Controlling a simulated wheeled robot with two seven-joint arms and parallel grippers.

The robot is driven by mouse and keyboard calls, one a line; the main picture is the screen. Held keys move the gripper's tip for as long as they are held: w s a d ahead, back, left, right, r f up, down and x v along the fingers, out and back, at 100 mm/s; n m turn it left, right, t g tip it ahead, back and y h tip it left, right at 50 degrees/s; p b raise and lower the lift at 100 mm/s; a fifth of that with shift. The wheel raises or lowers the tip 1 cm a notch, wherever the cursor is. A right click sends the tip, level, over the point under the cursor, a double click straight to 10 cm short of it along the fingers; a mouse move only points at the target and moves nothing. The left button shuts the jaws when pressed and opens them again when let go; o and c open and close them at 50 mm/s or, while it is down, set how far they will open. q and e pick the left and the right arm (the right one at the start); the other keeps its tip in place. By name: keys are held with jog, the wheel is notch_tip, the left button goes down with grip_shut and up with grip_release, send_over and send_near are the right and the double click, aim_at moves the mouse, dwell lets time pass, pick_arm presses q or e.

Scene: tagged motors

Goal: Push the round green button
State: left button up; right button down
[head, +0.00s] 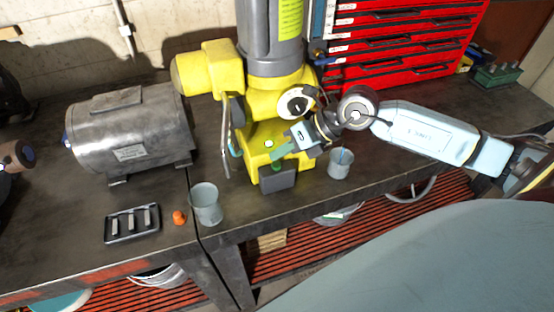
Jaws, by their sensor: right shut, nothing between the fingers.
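The round green button (277,168) sits on a small dark grey box (279,182) at the front foot of a yellow machine (215,70). My right arm comes in from the right, and its right gripper (281,152) is just above and behind the button in the picture. The right gripper is shut with nothing held. A small gap seems to lie between its tips and the button, but I cannot tell if they touch. The gripper partly covers the machine's front.
A grey motor (130,125) stands at left. A cup (206,204), an orange piece (179,217) and a black tray (132,224) lie near the front edge. Another cup (341,163) stands right of the button box. A red drawer cabinet (400,40) stands behind.

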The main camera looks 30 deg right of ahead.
aim_at(281, 168)
notch_tip(281, 168, up, 6)
jog(key=p, duration=0.4)
jog(key=shift+p, duration=0.35)
